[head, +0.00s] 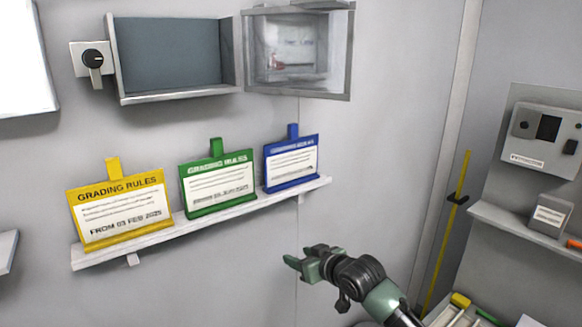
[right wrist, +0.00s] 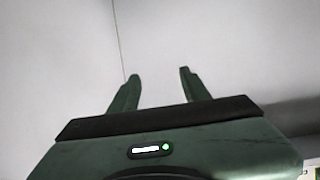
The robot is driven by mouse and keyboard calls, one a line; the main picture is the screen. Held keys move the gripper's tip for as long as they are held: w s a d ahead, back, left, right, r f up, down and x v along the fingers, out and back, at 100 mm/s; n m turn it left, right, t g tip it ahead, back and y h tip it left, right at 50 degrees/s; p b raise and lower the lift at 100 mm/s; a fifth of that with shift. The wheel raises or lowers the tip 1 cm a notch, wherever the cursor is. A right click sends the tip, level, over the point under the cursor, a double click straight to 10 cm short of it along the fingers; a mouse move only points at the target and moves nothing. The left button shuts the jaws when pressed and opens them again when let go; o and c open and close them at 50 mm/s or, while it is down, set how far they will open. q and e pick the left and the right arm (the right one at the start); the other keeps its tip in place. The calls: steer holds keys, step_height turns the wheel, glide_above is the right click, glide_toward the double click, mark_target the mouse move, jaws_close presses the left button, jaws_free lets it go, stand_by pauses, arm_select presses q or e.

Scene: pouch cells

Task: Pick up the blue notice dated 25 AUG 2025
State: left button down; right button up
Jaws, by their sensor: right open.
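The blue notice (head: 291,163) stands upright at the right end of a white wall shelf (head: 150,242) in the head view, with a blue tab on top. Its date is too small to read. A green notice (head: 217,183) stands in the middle of the shelf, and a yellow notice (head: 119,209) reading "FROM 03 FEB 2025" stands at the left. My right gripper (head: 290,257) is below and apart from the shelf's right end. In the right wrist view the right gripper (right wrist: 158,78) is open, with nothing between its fingers. My left gripper is not in view.
Above the notices, an open wall box (head: 172,55) has its clear door (head: 298,50) swung out to the right. A grey device (head: 545,140) and a yellow pole (head: 447,235) are at the right. The wall right of the blue notice is bare.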

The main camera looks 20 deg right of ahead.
step_height(320, 180, up, 13)
steer(key=a+n+t+y, duration=0.1)
steer(key=t, duration=0.1)
steer(key=t+y, duration=0.2)
steer(key=t, duration=0.1)
glide_toward(295, 126)
steer(key=w+a, duration=0.2)
steer(key=w, duration=0.1)
steer(key=p+x, duration=0.1)
steer(key=x, duration=0.1)
steer(key=p+x, duration=0.3)
steer(key=x, duration=0.2)
steer(key=shift+w+d+r+p, duration=0.1)
steer(key=shift+d+r+p, duration=0.15)
steer(key=shift+d+p, duration=0.15)
steer(key=shift+w+a+f, duration=0.15)
steer(key=shift+w+f, duration=0.05)
steer(key=shift+w, duration=0.05)
jaws_close()
